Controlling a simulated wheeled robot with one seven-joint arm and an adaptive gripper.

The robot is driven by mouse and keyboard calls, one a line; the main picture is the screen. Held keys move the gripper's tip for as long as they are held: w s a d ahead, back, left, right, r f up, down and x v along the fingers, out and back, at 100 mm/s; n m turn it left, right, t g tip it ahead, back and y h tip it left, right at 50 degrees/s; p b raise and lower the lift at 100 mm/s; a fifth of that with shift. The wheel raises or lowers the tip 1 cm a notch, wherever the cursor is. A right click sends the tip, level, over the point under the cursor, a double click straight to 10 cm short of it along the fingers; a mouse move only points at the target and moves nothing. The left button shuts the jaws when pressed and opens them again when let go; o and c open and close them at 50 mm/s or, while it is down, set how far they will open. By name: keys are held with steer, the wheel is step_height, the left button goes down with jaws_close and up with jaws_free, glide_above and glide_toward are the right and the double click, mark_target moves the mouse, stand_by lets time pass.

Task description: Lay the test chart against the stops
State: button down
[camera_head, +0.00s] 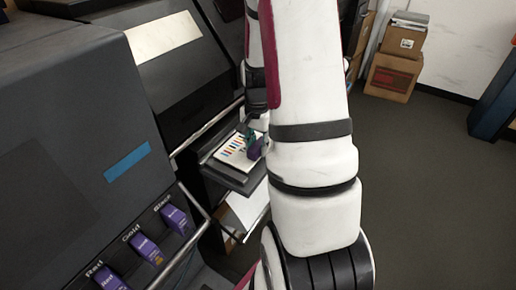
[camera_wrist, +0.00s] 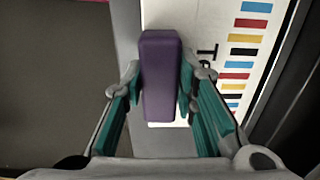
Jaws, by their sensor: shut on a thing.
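The test chart (camera_head: 232,153) is a white sheet with coloured bars over a dark shelf on the machine. In the wrist view the chart (camera_wrist: 215,30) fills the upper right, its bars in a column towards the right. My gripper (camera_wrist: 160,85) has teal fingers closed on the two sides of a purple block (camera_wrist: 160,50). The block lies over the left part of the chart; I cannot tell whether it is fixed to it. In the head view, my gripper (camera_head: 250,137) and the purple block (camera_head: 254,149) show at the chart's right side. I cannot clearly make out the stops.
The dark shelf (camera_head: 232,179) sticks out from the machine, with a dark raised edge (camera_wrist: 287,75) right of the chart. Purple boxes (camera_head: 146,248) stand in labelled slots at lower left. Metal rails (camera_head: 205,130) run nearby. Cardboard boxes (camera_head: 393,76) are far off; the floor at right is clear.

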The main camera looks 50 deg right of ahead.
steer(key=shift+f, duration=0.65)
steer(key=shift+f, duration=0.15)
steer(key=c, duration=1.3)
jaws_free()
step_height(320, 180, up, 12)
steer(key=a+r+n+t, duration=0.2)
steer(key=a+r+n, duration=0.5)
steer(key=a+r, duration=0.55)
steer(key=s+a+r+n+t, duration=0.3)
steer(key=s+a+n, duration=0.6)
steer(key=a, duration=0.5)
steer(key=shift+s+r, duration=0.15)
steer(key=shift+s, duration=0.5)
